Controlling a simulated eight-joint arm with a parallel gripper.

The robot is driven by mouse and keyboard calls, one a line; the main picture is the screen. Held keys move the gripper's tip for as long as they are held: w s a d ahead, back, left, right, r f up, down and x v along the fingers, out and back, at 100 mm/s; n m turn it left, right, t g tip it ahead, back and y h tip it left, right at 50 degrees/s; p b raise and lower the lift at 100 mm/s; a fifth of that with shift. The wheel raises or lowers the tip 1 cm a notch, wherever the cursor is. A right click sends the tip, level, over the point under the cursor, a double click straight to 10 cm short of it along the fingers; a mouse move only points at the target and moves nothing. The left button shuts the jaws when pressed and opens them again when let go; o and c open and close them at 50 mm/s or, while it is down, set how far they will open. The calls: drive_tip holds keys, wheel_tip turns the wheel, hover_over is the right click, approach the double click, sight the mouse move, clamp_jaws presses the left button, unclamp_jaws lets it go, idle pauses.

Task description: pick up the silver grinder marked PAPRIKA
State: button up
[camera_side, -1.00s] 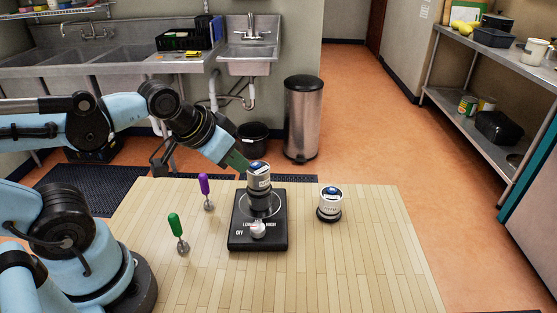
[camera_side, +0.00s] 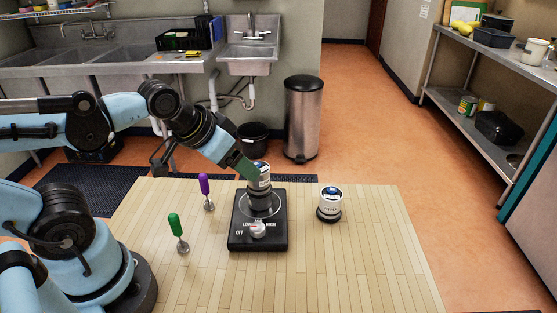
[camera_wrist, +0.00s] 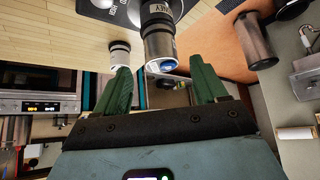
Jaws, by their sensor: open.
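A silver grinder (camera_side: 265,180) with a pale label and dark base stands upright on the black hotplate (camera_side: 238,243). It also shows in the wrist view (camera_wrist: 158,38), with a blue-and-white end facing me and only part of its lettering visible. A second similar grinder (camera_side: 329,206) stands on the table to the right, also in the wrist view (camera_wrist: 120,55). I cannot read PAPRIKA on either. My gripper (camera_side: 251,170) is open at the top of the hotplate grinder. In the wrist view its green fingers (camera_wrist: 159,68) lie to either side of that grinder's end, with visible gaps.
A purple-handled tool (camera_side: 204,185) and a green-handled tool (camera_side: 175,225) stand left of the hotplate. The wooden table (camera_side: 365,265) is clear at the front and right. A steel bin (camera_side: 303,120) and sinks are behind the table; a shelf is at right.

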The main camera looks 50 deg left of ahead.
sight(259, 180)
drive_tip(key=shift+o, duration=0.7)
drive_tip(key=w+r+g, duration=0.1)
drive_tip(key=w+r+n+g, duration=0.1)
drive_tip(key=r+g, duration=0.1)
drive_tip(key=w+r+g, duration=0.1)
drive_tip(key=r, duration=0.1)
drive_tip(key=shift+d+r+n+g, duration=0.15)
drive_tip(key=shift+d+n+g, duration=0.1)
drive_tip(key=shift+n+g, duration=0.15)
drive_tip(key=shift+g, duration=0.5)
drive_tip(key=shift+w+a+f, duration=0.1)
drive_tip(key=shift+w+f, duration=0.25)
drive_tip(key=shift+f, duration=1.45)
drive_tip(key=shift+w+a+f, duration=0.1)
drive_tip(key=shift+w+f, duration=0.25)
drive_tip(key=shift+f, duration=1.5)
drive_tip(key=shift+w+a+f, duration=0.1)
drive_tip(key=shift+w+f, duration=0.25)
drive_tip(key=shift+f, duration=1.45)
drive_tip(key=c, duration=1.5)
drive_tip(key=shift+r, duration=0.1)
